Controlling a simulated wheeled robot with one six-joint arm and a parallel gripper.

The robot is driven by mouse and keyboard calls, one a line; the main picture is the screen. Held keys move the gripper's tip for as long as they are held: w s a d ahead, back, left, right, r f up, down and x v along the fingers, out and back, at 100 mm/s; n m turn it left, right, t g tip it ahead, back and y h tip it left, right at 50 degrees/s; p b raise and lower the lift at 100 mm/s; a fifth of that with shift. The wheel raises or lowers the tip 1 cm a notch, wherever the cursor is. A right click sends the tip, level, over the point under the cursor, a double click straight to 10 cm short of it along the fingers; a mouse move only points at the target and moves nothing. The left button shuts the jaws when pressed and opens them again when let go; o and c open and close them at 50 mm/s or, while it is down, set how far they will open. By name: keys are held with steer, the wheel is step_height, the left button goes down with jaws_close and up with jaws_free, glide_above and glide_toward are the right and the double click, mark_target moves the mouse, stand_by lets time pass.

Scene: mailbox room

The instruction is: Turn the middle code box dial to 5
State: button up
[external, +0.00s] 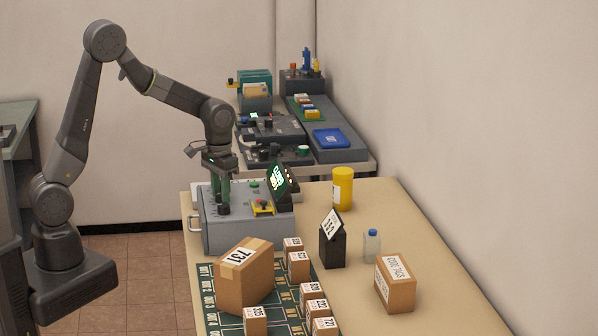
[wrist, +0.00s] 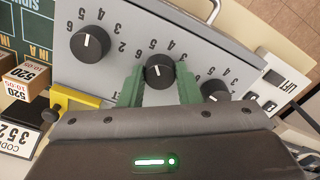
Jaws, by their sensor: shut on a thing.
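The gripper (external: 222,210) reaches straight down onto the box in the external view. The left dial (wrist: 90,44) and the partly hidden right dial (wrist: 214,90) flank it.
A large carton (external: 244,280) and several small boxes stand on the green mat (external: 285,313) in front. A yellow jar (external: 343,188), black sign stand (external: 333,246) and bottle (external: 372,247) stand right.

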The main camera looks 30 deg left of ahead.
stand_by(0.3)
steer(key=o, duration=1)
step_height(320, 180, up, 14)
steer(key=shift+f+b, duration=0.1)
steer(key=shift+b, duration=0.2)
step_height(320, 180, down, 14)
steer(key=shift+r+p, duration=0.1)
steer(key=shift+p, duration=0.2)
stand_by(0.5)
